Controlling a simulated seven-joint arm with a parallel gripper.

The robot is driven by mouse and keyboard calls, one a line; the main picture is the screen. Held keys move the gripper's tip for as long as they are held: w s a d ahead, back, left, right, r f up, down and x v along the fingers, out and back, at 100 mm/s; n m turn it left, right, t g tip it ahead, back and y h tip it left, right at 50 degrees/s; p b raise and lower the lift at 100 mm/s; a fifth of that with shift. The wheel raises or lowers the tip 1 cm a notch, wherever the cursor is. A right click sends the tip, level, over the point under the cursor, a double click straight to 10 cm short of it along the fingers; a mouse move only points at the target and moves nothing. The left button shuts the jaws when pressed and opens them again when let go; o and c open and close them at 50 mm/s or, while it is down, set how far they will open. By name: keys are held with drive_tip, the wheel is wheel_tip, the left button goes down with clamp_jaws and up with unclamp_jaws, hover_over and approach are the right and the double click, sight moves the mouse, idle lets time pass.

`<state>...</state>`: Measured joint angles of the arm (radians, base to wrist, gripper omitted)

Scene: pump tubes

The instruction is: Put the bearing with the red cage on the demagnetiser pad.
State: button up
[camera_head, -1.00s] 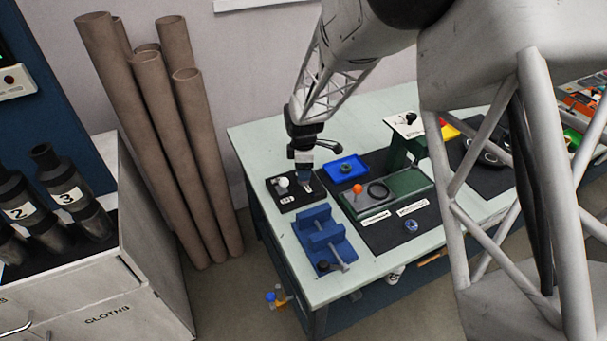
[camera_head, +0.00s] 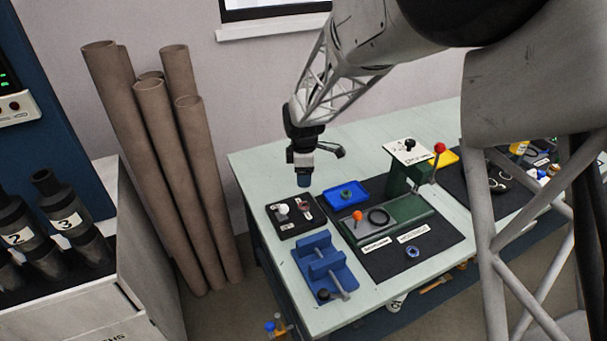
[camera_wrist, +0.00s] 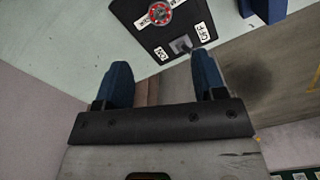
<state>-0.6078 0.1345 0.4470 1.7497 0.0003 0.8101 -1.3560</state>
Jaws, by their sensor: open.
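The bearing with the red cage (camera_wrist: 158,12) lies on the pad area of the black demagnetiser box (camera_wrist: 178,62), beside a white label, at the top of the wrist view. In the head view the bearing (camera_head: 305,206) shows as a small reddish ring on the right part of the box (camera_head: 296,228), beside a white knob (camera_head: 283,209). My gripper (camera_wrist: 162,80) is open, with nothing between its blue fingers. In the head view my gripper (camera_head: 304,181) hangs above the back edge of the box, clear of the bearing.
A blue tray (camera_head: 332,203) holds a bearing with a green centre (camera_head: 346,194). Another bearing (camera_head: 412,252) lies on the black mat. A blue vise (camera_head: 324,264) stands in front of the box, and a green press (camera_head: 408,211) stands to the right. The table's back left is clear.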

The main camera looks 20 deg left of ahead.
idle(0.6)
drive_tip(key=s+d+r+m, duration=0.3)
drive_tip(key=d+r, duration=0.2)
drive_tip(key=d, duration=0.4)
drive_tip(key=s+d+r+m+t, duration=0.1)
drive_tip(key=s+d+r+m, duration=0.25)
drive_tip(key=d+r, duration=0.35)
drive_tip(key=s+d+r+m, duration=0.3)
drive_tip(key=d+r+m, duration=0.1)
drive_tip(key=d, duration=0.6)
drive_tip(key=s+d+r+m, duration=0.2)
drive_tip(key=s+d+m, duration=0.4)
drive_tip(key=s+d, duration=0.3)
drive_tip(key=s+d+r+m+t, duration=0.1)
drive_tip(key=s+d+m, duration=0.5)
drive_tip(key=s, duration=0.8)
drive_tip(key=d, duration=0.2)
drive_tip(key=shift+d+r+t, duration=0.3)
drive_tip(key=shift+d+r, duration=0.05)
